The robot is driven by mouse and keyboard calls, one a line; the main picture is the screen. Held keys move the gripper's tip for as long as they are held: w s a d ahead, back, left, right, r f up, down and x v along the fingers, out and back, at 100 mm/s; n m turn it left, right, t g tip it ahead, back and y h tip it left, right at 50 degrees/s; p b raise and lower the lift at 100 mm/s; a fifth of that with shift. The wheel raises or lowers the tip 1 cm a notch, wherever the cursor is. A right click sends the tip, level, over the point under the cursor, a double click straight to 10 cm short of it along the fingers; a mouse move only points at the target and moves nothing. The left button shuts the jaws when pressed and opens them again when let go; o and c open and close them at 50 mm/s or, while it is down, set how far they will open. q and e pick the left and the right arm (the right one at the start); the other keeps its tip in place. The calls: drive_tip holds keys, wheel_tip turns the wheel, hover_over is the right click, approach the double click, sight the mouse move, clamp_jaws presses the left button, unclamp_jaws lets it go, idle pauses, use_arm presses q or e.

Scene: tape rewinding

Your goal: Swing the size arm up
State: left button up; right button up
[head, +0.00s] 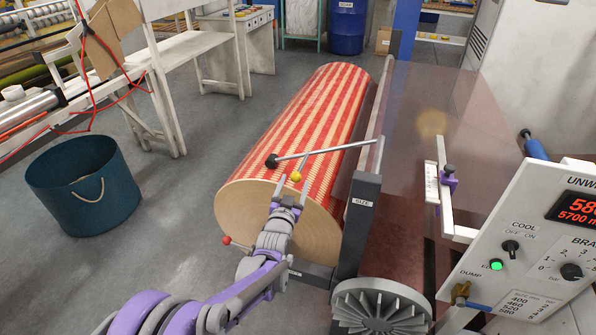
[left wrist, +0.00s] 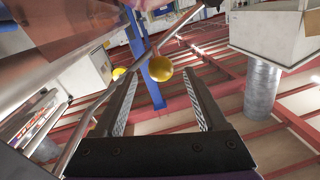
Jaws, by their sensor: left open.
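The size arm (head: 325,151) is a thin metal rod with a black end knob (head: 271,160). It runs from the post labelled SIZE (head: 363,200) leftward over the near end of a big red-and-cream striped roll (head: 318,115). A small yellow ball (head: 296,176) sits just below the rod near its knob end. My left gripper (head: 289,190) is open in front of the roll's near end, just below the yellow ball. In the left wrist view the yellow ball (left wrist: 160,68) appears between the open fingertips (left wrist: 157,78); contact cannot be told. My right gripper is not in view.
A control panel (head: 535,240) with a red display stands at right. A grey ribbed wheel (head: 381,308) is at the bottom, and a red-knobbed lever (head: 226,240) is left of my wrist. A teal bucket (head: 85,185) stands on the floor at left, with clear floor beside it.

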sight(298, 171)
use_arm(q)
drive_tip(key=x, duration=0.7)
drive_tip(key=shift+a, duration=0.1)
clamp_jaws()
idle(1.2)
